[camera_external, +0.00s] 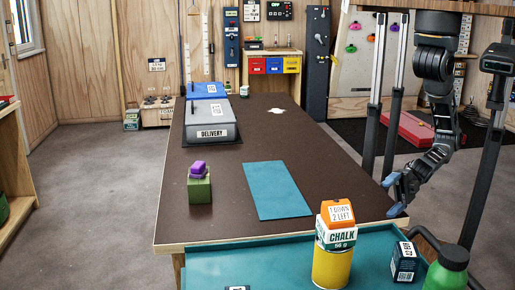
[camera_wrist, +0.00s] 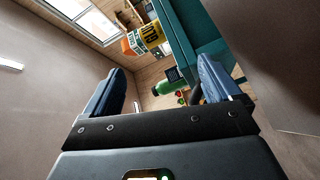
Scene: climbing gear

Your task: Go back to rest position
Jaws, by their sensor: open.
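My gripper (camera_external: 396,194) hangs at the right edge of the brown table (camera_external: 290,150) in the outside view, with its blue fingers near the table's front right corner. In the wrist view my gripper (camera_wrist: 165,95) shows its two blue fingers wide apart, with nothing between them. My arm comes down from the top right of the outside view.
A purple-topped green block (camera_external: 199,187), a teal mat (camera_external: 276,190) and a grey delivery bin (camera_external: 211,121) are on the table.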

